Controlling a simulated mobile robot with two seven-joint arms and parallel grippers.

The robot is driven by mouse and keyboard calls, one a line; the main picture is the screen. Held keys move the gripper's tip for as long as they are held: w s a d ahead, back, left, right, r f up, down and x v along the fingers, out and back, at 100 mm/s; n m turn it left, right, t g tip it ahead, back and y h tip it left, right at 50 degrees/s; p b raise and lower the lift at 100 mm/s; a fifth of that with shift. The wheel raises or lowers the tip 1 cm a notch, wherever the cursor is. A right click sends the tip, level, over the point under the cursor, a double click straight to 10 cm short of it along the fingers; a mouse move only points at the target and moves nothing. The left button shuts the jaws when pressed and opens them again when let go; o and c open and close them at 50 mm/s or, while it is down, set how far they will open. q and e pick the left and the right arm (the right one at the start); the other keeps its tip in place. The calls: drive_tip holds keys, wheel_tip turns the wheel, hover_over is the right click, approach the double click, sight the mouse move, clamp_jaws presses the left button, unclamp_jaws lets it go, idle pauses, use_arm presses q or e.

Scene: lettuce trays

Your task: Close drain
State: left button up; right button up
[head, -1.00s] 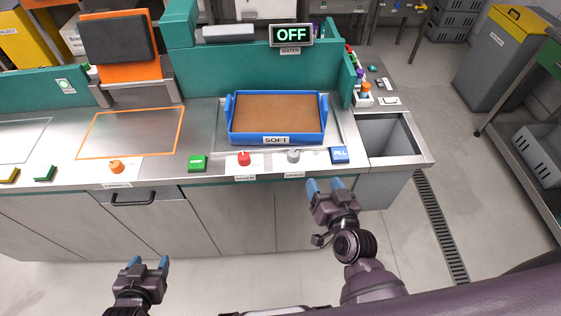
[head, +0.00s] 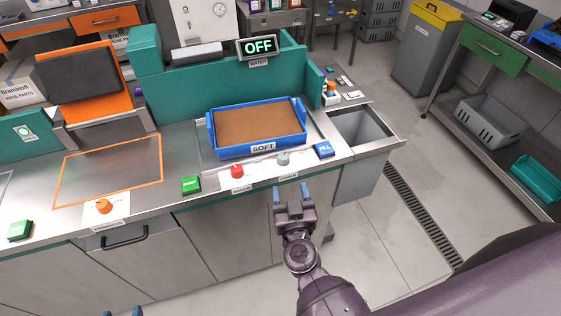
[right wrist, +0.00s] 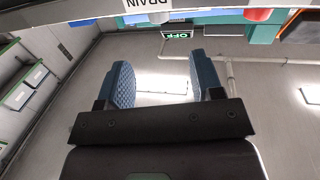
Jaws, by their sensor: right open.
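The grey drain knob (head: 283,158) sits on the counter's front strip above its DRAIN label (head: 288,177). The DRAIN label (right wrist: 147,4) also shows at the top edge of the right wrist view, with the grey knob (right wrist: 158,17) close by it. My right gripper (head: 291,192) is open and empty, just in front of the counter edge, below the drain knob in the head view and apart from it. Only the blue fingertips of my left gripper (head: 121,312) show at the bottom edge; they are apart, with nothing seen between them.
A red knob (head: 237,170) stands left of the drain knob and a blue FILL button (head: 323,149) right of it. A blue tray (head: 302,123) labelled SOFT sits behind. A sign (head: 258,47) reads OFF. An open bin (head: 360,130) is at the counter's right end.

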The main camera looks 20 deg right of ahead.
sight(284, 160)
use_arm(q)
drive_tip(key=shift+d+f+b, duration=0.2)
drive_tip(key=shift+f+b, duration=0.15)
drive_tip(key=shift+f, duration=0.1)
use_arm(e)
drive_tip(key=w, duration=0.3)
drive_tip(key=w+d, duration=0.1)
drive_tip(key=w, duration=0.6)
drive_tip(key=shift+w+d, duration=0.35)
